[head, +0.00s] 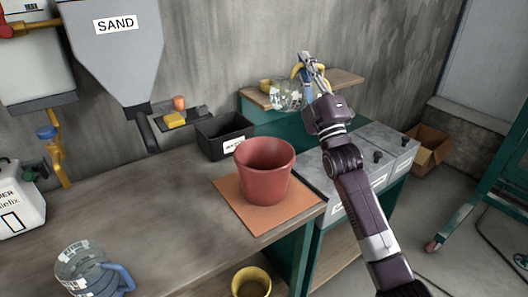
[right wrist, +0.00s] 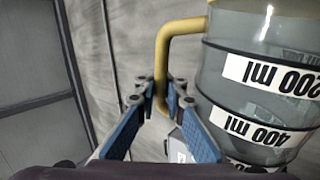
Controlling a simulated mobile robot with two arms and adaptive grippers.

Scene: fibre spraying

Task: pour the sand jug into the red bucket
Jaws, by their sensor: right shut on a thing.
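The red bucket (head: 263,172) stands upright on an orange-brown mat (head: 231,195) on the bench. My right gripper (head: 306,72) is up and behind it, near the wooden shelf. It is shut on the yellow handle (right wrist: 161,60) of a clear jug (head: 286,96). In the right wrist view the jug (right wrist: 225,82) fills the right side, its volume labels upside down. I see no clear fill in it, and cannot tell if it touches the shelf. Another clear jug with a blue handle (head: 80,268) stands at the bench's front left. My left gripper is not in view.
A grey SAND hopper (head: 118,55) hangs at the back left. A black bin (head: 215,140) stands behind the bucket, and grey lidded boxes (head: 375,150) stand right of it. A yellow bucket (head: 251,282) is below the bench's front edge. The bench's middle is clear.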

